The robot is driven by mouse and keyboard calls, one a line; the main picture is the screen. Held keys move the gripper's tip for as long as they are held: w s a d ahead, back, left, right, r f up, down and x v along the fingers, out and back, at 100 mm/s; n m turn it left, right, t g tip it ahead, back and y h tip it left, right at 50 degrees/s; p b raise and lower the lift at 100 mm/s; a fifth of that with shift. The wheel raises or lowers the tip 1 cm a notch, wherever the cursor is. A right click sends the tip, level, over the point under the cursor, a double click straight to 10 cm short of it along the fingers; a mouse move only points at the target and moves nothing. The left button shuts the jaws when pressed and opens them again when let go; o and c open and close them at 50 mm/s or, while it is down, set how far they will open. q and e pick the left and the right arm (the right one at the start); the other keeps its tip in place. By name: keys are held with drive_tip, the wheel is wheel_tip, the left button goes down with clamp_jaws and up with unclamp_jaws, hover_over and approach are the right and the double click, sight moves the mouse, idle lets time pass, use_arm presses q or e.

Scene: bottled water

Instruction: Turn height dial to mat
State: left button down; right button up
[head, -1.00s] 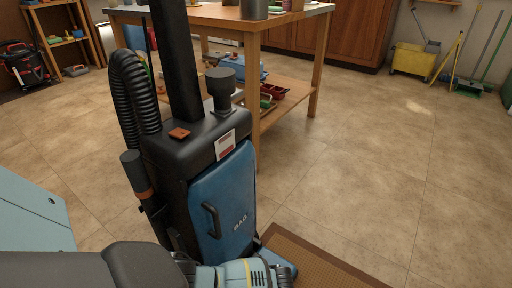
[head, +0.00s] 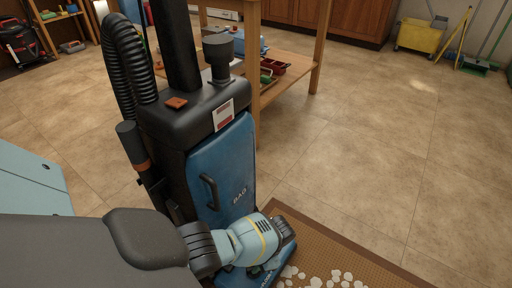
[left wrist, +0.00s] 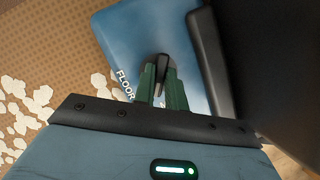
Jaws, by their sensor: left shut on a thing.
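An upright blue and black vacuum cleaner (head: 222,170) stands at the brown mat's left edge. Its blue floor head (head: 240,278) is low in the head view, partly behind my left arm. In the left wrist view, the blue top of the floor head (left wrist: 125,35) carries the word FLOOR, beside a black height dial (left wrist: 161,68). My left gripper (left wrist: 160,82) is shut on the dial, with its green fingers on both sides of it. Other dial markings are hidden. In the head view my left gripper (head: 284,229) is over the floor head. My right gripper is out of view.
White scraps (head: 337,277) lie on the mat (head: 310,245), right of the floor head. A wooden workbench (head: 295,75) stands behind the vacuum. A yellow mop bucket (head: 420,36) is at the far right. The tiled floor at right is clear.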

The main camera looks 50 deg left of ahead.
use_arm(q)
drive_tip(key=n, duration=0.2)
drive_tip(key=n+h, duration=0.1)
drive_tip(key=n, duration=0.1)
drive_tip(key=shift+a+h, duration=0.1)
drive_tip(key=shift+h, duration=0.2)
drive_tip(key=shift+a+n+h, duration=0.1)
drive_tip(key=shift+n+h, duration=0.4)
drive_tip(key=shift+n, duration=0.9)
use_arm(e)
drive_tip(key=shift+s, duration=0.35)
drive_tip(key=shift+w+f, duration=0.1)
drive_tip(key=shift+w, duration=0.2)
use_arm(q)
drive_tip(key=c, duration=1.4)
unclamp_jaws()
drive_tip(key=shift+c, duration=0.2)
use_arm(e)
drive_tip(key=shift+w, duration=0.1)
use_arm(q)
drive_tip(key=shift+r, duration=0.1)
